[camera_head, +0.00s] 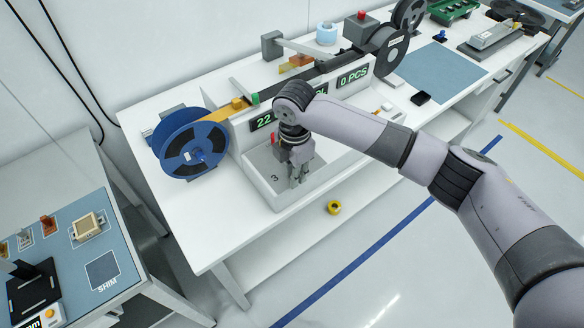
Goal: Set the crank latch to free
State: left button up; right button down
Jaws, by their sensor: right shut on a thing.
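I cannot pick out the crank latch with certainty. A tape-feeding test handler (240,130) stands on the white bench, with green displays on its front. My right gripper (295,182) points down into the light grey bin marked 3 (264,166) at the front of the handler. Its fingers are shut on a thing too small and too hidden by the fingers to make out. My right arm covers part of the handler's front and its displays. My left gripper is out of view.
A blue reel (190,143) hangs at the handler's left end and a dark reel (390,52) at its right. A yellow ring (334,207) appears near the bench's front edge. A blue mat (440,70) lies right. A side table (128,262) stands left.

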jog(key=c, duration=1.8)
grip_release()
jog(key=shift+s+d+f, duration=0.1)
jog(key=shift+s, duration=0.15)
jog(key=o, duration=0.3)
jog(key=shift+d, duration=0.1)
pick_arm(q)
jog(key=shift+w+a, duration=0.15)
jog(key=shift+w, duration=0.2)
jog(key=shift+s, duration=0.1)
pick_arm(e)
jog(key=shift+w, duration=0.1)
notch_tip(320, 180, up, 12)
jog(key=shift+r, duration=0.1)
